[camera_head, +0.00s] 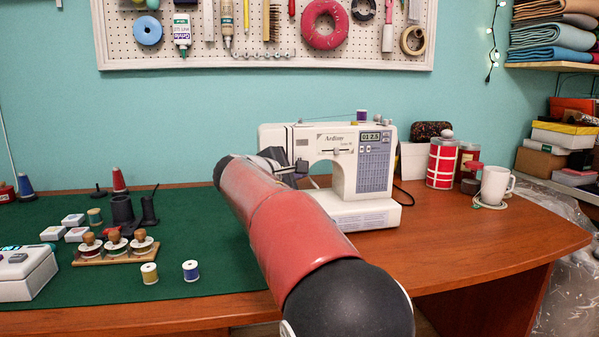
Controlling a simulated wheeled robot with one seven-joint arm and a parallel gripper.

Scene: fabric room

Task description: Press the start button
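A white sewing machine (376,185) stands on the wooden table, with a small lit display and a panel of stitch symbols on its right column. I cannot make out which of its small controls is the start button. My red arm reaches in from the lower right toward the machine's left end. My gripper (297,168) is a small dark shape in front of the machine's needle side, left of the column. The arm partly hides it and the machine's lower left. I cannot tell whether it touches the machine or whether its fingers are apart.
A green mat (220,270) covers the table's left, with thread spools, a wooden rack (117,252) and a white device (25,272). Right of the machine stand a red-and-white canister (441,164) and a white mug (494,185). The table's right front is clear.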

